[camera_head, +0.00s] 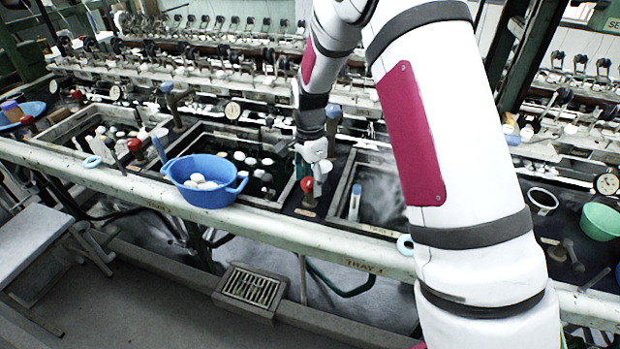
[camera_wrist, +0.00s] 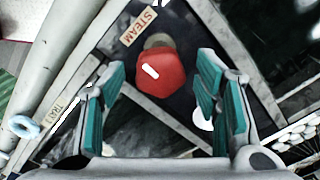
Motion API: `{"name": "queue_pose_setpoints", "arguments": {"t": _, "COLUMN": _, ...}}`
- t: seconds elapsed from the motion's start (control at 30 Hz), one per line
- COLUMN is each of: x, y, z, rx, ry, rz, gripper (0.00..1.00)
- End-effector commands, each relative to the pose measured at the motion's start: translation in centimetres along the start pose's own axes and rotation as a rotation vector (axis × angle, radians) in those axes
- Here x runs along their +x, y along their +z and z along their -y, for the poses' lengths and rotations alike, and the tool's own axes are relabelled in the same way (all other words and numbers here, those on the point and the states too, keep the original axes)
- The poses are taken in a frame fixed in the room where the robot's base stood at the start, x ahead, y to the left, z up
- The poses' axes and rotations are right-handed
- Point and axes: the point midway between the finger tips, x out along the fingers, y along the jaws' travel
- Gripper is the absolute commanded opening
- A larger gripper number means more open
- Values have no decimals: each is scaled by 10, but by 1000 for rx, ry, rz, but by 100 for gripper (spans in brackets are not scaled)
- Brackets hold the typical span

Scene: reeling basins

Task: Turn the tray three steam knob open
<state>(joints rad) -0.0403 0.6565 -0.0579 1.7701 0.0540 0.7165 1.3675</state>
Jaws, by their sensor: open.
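The red steam knob (camera_wrist: 161,74) has a white mark on its face and a "STEAM" label (camera_wrist: 138,26) beside it on the dark panel. It also shows in the head view (camera_head: 307,184), left of the steaming basin (camera_head: 378,190) above the "TRAY 3" label (camera_head: 361,265). My gripper (camera_wrist: 158,82) is open, with its teal-padded fingers on the left and right of the knob in the wrist view. Gaps show between both pads and the knob. In the head view my gripper (camera_head: 309,170) is just above the knob, its fingers partly hidden.
A blue bowl of white cocoons (camera_head: 205,180) stands left on the pale front rail (camera_head: 270,225). A green bowl (camera_head: 601,221) is at right. Reeling machinery fills the back, and a floor drain (camera_head: 250,288) lies below.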

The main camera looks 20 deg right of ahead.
Motion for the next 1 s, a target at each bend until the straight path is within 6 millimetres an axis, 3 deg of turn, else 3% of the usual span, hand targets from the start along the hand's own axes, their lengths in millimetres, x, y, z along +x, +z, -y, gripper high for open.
{"name": "queue_pose_setpoints", "arguments": {"t": 0.03, "x": 0, "y": 0, "z": 0, "rx": 0, "ry": 0, "rz": 0, "gripper": 52}}
{"name": "queue_pose_setpoints", "arguments": {"t": 0.23, "x": 0, "y": 0, "z": 0, "rx": 0, "ry": 0, "rz": 0, "gripper": 9}}
{"name": "queue_pose_setpoints", "arguments": {"t": 0.67, "x": 0, "y": 0, "z": 0, "rx": -68, "ry": 0, "rz": 0, "gripper": 9}}
{"name": "queue_pose_setpoints", "arguments": {"t": 1.0, "x": 0, "y": 0, "z": 0, "rx": -326, "ry": 0, "rz": 0, "gripper": 9}}
